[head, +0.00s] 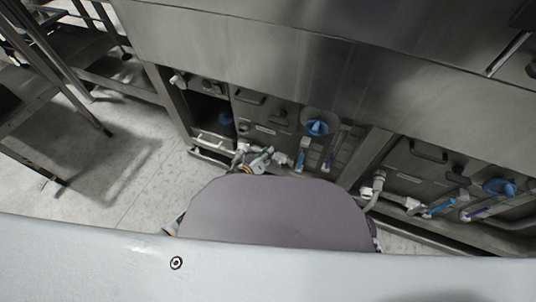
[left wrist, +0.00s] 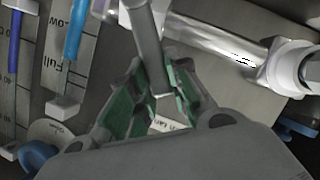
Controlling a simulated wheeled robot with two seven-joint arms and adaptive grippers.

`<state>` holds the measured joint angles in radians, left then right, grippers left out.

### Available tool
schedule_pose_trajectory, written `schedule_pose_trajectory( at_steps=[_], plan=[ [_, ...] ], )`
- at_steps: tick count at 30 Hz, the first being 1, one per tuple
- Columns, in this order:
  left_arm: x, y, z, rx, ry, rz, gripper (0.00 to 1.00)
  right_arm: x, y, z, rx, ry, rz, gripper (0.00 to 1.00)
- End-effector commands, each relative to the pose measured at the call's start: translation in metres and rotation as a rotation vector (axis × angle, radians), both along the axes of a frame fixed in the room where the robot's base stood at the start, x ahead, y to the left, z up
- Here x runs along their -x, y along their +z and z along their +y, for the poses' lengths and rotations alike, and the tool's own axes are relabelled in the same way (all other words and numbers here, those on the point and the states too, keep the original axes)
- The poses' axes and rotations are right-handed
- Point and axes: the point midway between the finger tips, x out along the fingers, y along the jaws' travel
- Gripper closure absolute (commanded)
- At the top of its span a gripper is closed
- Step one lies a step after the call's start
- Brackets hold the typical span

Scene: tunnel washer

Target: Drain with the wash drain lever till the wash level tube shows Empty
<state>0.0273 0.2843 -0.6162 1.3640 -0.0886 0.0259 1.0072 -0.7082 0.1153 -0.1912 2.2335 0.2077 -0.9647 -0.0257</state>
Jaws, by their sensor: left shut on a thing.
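My left gripper (head: 258,164) is at the low front of the washer, beside the white pipe fittings. In the left wrist view its green-padded fingers (left wrist: 155,97) are shut on a grey bar, the drain lever (left wrist: 149,45). The lever's name is not readable. Nearby is a light-blue level tube (left wrist: 75,35), also in the head view (head: 302,152). Its scale reads Full and Low, upside down in the wrist view. The blue column ends between these marks, nearer Full. Which tube is the wash one cannot be read. My right gripper is out of view.
A darker blue tube (left wrist: 13,50) stands beside it. A blue knob (head: 317,127) is above the tubes. Another panel with blue tubes (head: 440,208) is at right. Open floor (head: 110,165) lies left.

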Motion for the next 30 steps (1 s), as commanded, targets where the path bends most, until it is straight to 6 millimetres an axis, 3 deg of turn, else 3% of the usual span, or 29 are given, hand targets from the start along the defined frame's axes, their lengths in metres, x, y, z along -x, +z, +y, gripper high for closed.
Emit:
schedule_pose_trajectory(
  at_steps=[3, 4, 9, 23, 30],
  plan=[
    [0.000, -0.001, 0.001, -0.003, 0.000, 0.001, 1.00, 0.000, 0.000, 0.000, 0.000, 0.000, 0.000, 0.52],
    [0.000, -0.001, 0.001, -0.003, 0.000, 0.001, 0.79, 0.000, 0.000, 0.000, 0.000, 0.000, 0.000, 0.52],
    [0.000, -0.001, 0.001, -0.003, 0.000, 0.001, 0.59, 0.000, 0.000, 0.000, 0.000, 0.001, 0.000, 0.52],
    [0.002, 0.001, 0.001, -0.001, 0.000, 0.000, 0.59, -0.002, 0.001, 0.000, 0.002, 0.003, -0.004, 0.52],
    [0.013, 0.004, 0.008, -0.001, 0.001, 0.000, 0.59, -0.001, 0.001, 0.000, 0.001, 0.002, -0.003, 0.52]
  ],
)
